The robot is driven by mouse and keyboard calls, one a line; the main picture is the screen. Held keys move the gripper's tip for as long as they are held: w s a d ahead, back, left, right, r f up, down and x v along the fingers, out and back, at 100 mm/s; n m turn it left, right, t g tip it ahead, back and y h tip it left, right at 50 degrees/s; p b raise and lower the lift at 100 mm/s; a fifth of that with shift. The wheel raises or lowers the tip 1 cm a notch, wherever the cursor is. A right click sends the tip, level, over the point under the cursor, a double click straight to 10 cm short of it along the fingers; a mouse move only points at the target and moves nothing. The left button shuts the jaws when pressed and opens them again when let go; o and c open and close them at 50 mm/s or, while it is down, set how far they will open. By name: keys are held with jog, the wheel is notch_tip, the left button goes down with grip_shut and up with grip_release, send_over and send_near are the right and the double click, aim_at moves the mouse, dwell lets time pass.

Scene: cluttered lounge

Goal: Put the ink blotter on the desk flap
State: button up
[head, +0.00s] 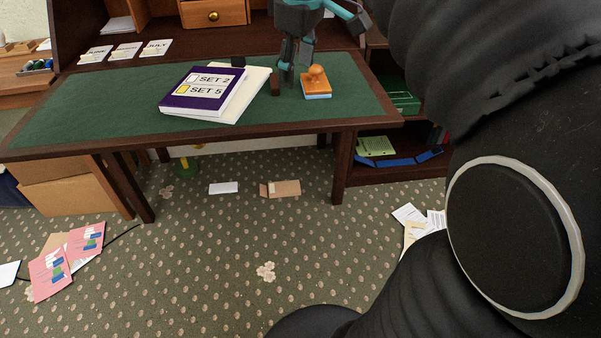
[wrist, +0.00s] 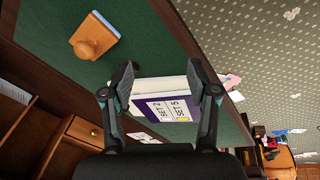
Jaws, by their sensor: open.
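The ink blotter (head: 316,84), an orange-brown wooden block with a round knob and a pale blue edge underneath, rests knob up on the green-topped desk flap (head: 345,93), towards its right side. It also shows at the upper left of the wrist view (wrist: 95,37). My gripper (head: 294,72) is over the flap, just left of the blotter in the head view and apart from it. In the wrist view my gripper (wrist: 161,82) has its fingers spread wide, with nothing held between them.
A purple binder (head: 190,96) lies on white papers on the flap. A small dark brown block (head: 275,83) stands between papers and blotter. Month cards (head: 125,50) lie at the back left. A drawer (head: 213,14) is behind. Papers and pink leaflets (head: 67,260) litter the carpet.

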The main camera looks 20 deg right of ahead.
jog(key=s+a+f+m+t, duration=0.1)
jog(key=s+a+f+m, duration=0.2)
jog(key=s+f, duration=0.5)
jog(key=s+a+f+m+t, duration=0.1)
jog(key=s+a+f+m, duration=0.2)
jog(key=s+f, duration=0.4)
jog(key=shift+s+f+m+t, duration=0.4)
jog(key=shift+f+m, duration=0.15)
jog(key=shift+m, duration=0.35)
